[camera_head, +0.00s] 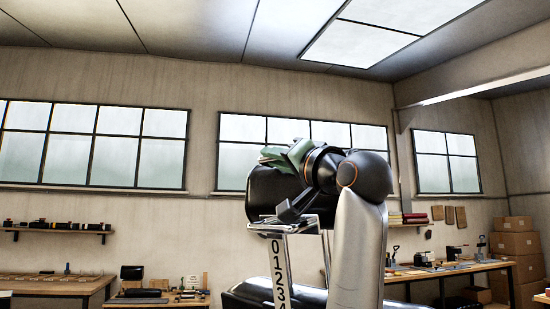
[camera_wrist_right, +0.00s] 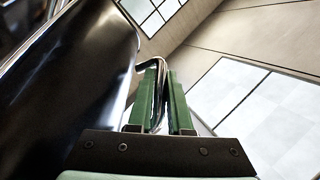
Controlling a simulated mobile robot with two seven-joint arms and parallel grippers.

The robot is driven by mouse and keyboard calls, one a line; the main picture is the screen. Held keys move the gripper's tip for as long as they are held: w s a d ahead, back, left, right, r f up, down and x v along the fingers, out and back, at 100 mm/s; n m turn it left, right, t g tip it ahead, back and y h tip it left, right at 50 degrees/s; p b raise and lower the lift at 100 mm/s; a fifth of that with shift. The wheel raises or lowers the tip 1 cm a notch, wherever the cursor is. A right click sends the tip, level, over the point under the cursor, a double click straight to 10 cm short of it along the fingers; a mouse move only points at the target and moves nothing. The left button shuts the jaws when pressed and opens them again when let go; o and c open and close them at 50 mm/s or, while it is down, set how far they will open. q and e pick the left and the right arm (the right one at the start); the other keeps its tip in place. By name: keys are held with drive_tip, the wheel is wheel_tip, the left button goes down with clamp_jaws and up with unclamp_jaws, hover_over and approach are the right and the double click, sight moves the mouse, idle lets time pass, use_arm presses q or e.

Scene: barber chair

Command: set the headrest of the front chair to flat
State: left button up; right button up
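The front chair's black padded headrest (camera_head: 277,194) stands above a chrome frame with a number scale (camera_head: 281,270) in the head view. My right gripper (camera_head: 284,156), with green fingers, is at the headrest's top edge. In the right wrist view, the black padding (camera_wrist_right: 75,85) fills the left side. My right gripper (camera_wrist_right: 162,75) is beside it, its two green fingers apart with a bent chrome rod (camera_wrist_right: 150,61) between them. I cannot tell whether a finger touches the rod. My left gripper is out of view.
A dark chair cushion (camera_head: 250,291) is low in front. Workbenches (camera_head: 450,269) with tools and stacked cardboard boxes (camera_head: 517,245) stand at the back right. A shelf (camera_head: 55,229) hangs on the left wall. The air left of the headrest is clear.

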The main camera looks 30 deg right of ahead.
clamp_jaws()
idle(0.8)
drive_tip(key=f+n+b, duration=0.1)
drive_tip(key=a+f+n+y+b, duration=0.1)
drive_tip(key=n, duration=0.1)
drive_tip(key=n+y+b, duration=0.1)
drive_tip(key=shift+s+a+f, duration=0.15)
drive_tip(key=shift+s+f, duration=0.05)
drive_tip(key=shift+f, duration=0.2)
drive_tip(key=o, duration=0.6)
unclamp_jaws()
drive_tip(key=shift+r, duration=0.1)
drive_tip(key=shift+c, duration=0.2)
